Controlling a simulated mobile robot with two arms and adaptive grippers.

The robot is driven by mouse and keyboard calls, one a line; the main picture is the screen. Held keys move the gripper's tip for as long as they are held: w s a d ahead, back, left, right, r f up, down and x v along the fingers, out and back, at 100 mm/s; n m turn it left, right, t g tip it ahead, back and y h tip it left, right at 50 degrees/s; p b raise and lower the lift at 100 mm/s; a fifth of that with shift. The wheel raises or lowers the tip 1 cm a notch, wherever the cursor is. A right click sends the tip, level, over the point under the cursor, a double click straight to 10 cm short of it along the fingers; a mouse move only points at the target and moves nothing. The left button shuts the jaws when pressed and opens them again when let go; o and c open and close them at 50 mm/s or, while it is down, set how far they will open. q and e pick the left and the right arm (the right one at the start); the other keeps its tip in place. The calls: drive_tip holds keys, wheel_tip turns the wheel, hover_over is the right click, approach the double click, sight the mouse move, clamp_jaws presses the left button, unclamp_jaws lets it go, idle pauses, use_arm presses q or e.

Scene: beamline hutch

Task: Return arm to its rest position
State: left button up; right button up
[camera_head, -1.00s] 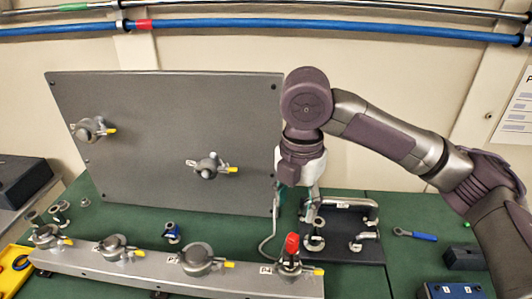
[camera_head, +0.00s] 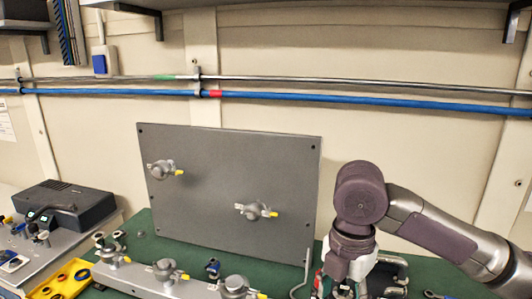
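My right arm comes in from the right and bends down at a purple-grey joint. Its gripper (camera_head: 343,289) points down at the bottom edge, and the fingers are cut off or too small to read. It is to the right of the upright grey panel (camera_head: 215,215), above the green bench top. The panel bears two clamp fittings with yellow tabs, one at upper left (camera_head: 164,169) and one at right (camera_head: 256,211). My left arm and gripper are not in view.
A metal rail (camera_head: 130,279) with several clamps runs along the front. A yellow tray (camera_head: 62,281) and a black case (camera_head: 66,204) stand at left. A handled dark fixture (camera_head: 393,268) lies partly behind my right gripper. Pipes (camera_head: 300,97) cross the wall.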

drive_tip(key=s+a+f+m+t+y, duration=0.1)
drive_tip(key=s+a+f+m+y, duration=0.3)
drive_tip(key=f, duration=0.4)
drive_tip(key=s+a+f+m+t+y, duration=0.1)
drive_tip(key=s+a+f+m, duration=0.1)
drive_tip(key=a+f+m, duration=0.5)
drive_tip(key=s+d+f+m+t+h, duration=0.1)
drive_tip(key=s+d+f+m+h, duration=0.2)
drive_tip(key=s+d+f+m, duration=0.55)
drive_tip(key=s+d+f+m+h, duration=0.2)
drive_tip(key=s+d+f+m, duration=0.25)
drive_tip(key=d, duration=0.65)
wheel_tip(320, 180, down, 30)
drive_tip(key=s+r+g+b, duration=0.1)
drive_tip(key=b, duration=0.4)
use_arm(q)
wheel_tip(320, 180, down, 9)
drive_tip(key=b, duration=0.4)
use_arm(e)
drive_tip(key=s+d+f, duration=0.1)
drive_tip(key=s+f, duration=0.7)
drive_tip(key=f, duration=0.3)
drive_tip(key=s+d+f+g, duration=0.1)
drive_tip(key=s+f, duration=0.8)
drive_tip(key=f, duration=0.1)
drive_tip(key=shift+f, duration=0.35)
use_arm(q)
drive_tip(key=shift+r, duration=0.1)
use_arm(e)
drive_tip(key=shift+d, duration=0.1)
